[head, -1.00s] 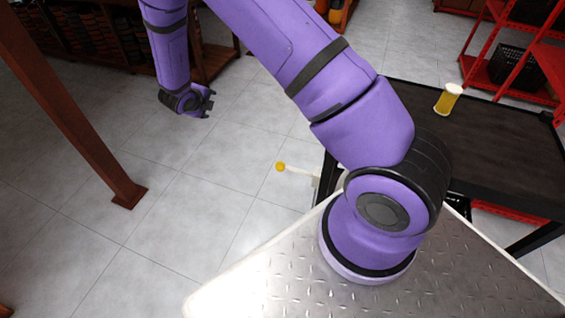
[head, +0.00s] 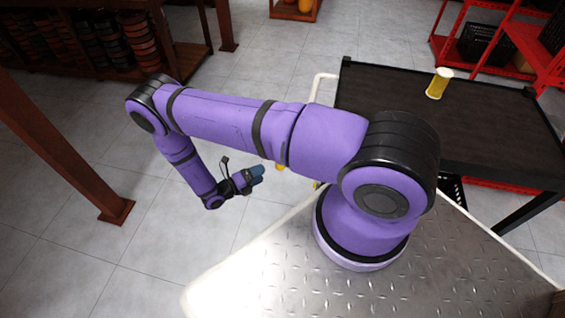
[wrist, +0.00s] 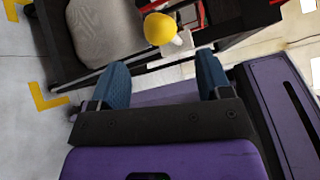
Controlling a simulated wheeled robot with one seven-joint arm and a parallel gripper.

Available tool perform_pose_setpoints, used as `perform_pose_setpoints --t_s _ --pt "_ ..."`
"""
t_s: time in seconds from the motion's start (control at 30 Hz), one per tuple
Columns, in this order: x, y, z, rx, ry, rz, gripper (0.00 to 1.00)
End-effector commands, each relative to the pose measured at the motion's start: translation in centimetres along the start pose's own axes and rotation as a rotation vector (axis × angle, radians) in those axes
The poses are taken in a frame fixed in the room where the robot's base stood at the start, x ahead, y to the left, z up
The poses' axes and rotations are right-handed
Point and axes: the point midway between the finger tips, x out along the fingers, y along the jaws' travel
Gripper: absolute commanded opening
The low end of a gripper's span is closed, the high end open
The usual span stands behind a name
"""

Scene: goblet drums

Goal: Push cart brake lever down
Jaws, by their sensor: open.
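The cart (head: 450,125) has a dark top and a pale handle at its left end. Its brake lever is a short white arm with a yellow ball knob. In the head view the knob (head: 280,167) is mostly hidden behind my arm, just beyond my gripper (head: 258,174). In the wrist view the yellow knob (wrist: 159,29) shows ahead of my open gripper (wrist: 163,75), near the middle between the fingertips. The blue fingers are spread and empty, and no contact with the knob shows.
A yellow goblet drum (head: 439,83) stands on the cart top. In the wrist view a grey rounded object (wrist: 105,32) lies on a dark lower surface beside the knob. A red shelf (head: 490,50) stands at the back right. A brown post (head: 75,160) rises at left; floor between is clear.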

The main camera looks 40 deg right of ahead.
Motion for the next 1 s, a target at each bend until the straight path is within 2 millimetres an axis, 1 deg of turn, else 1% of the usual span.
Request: perform_pose_setpoints --t_s 0.07,0.17,0.27,0.5,0.7,0.83,1.0 --pt "0.2 0.1 -0.5 0.005 0.002 -0.019 0.71" --pt "0.8 0.1 -0.6 0.007 0.004 -0.025 0.71" --pt "1.9 0.1 -0.6 0.006 0.005 -0.024 0.71" --pt "6.1 -0.1 -0.7 0.004 0.004 -0.024 0.71" --pt "9.1 -0.1 -0.6 0.005 0.004 -0.022 0.71" --pt "10.3 -0.1 -0.6 0.005 0.003 -0.021 0.71" --pt "10.9 -0.1 -0.6 0.005 0.002 -0.021 0.71"
